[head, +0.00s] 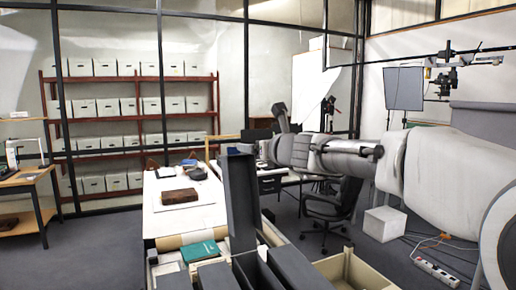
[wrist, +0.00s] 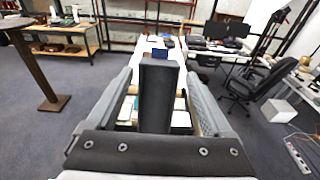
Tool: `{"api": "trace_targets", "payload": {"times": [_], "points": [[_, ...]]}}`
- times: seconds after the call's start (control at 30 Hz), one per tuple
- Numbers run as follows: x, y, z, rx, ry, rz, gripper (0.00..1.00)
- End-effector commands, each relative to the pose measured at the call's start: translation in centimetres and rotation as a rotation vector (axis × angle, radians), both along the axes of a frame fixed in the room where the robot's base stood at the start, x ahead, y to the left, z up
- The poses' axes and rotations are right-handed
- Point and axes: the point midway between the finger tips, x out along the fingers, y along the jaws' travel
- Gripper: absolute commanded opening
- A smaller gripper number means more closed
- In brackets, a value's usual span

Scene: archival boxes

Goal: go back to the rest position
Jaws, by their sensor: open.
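My gripper (head: 260,149) is at the left end of my outstretched arm in the head view, above the open dark grey boxes. In the wrist view my gripper (wrist: 158,78) has its two fingers wide apart, one at each side. A dark grey upright panel (wrist: 157,98) shows between them, with nothing visibly gripped. The head view shows a tall dark panel (head: 239,190) just below my gripper; I cannot tell the exact gap.
Dark boxes (head: 290,267) and a teal book (head: 199,251) are low in front. A brown book (head: 180,196) lies on the white table (head: 160,222). An office chair (head: 333,205) and white cube (head: 384,223) stand right.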

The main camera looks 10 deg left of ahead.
Motion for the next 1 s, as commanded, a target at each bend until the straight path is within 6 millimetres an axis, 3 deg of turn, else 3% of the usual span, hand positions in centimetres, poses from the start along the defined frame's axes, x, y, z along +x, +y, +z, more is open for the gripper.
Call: {"api": "trace_targets", "payload": {"times": [0.23,0.37,0.47,0.67,0.87,1.0], "points": [[-0.2,0.0,0.0,-0.016,-0.009,0.004,0.85],[-1.8,-0.4,-0.2,-0.161,-0.093,0.042,0.85],[-4.4,-1.2,-0.8,-0.389,-0.215,0.106,0.85],[-10.8,-4.6,-3.9,-0.940,-0.467,0.293,0.85],[-17.3,-10.2,-8.5,-1.449,-0.641,0.537,0.85],[-22.2,-15.2,-12.2,-1.760,-0.717,0.759,0.85]]}}
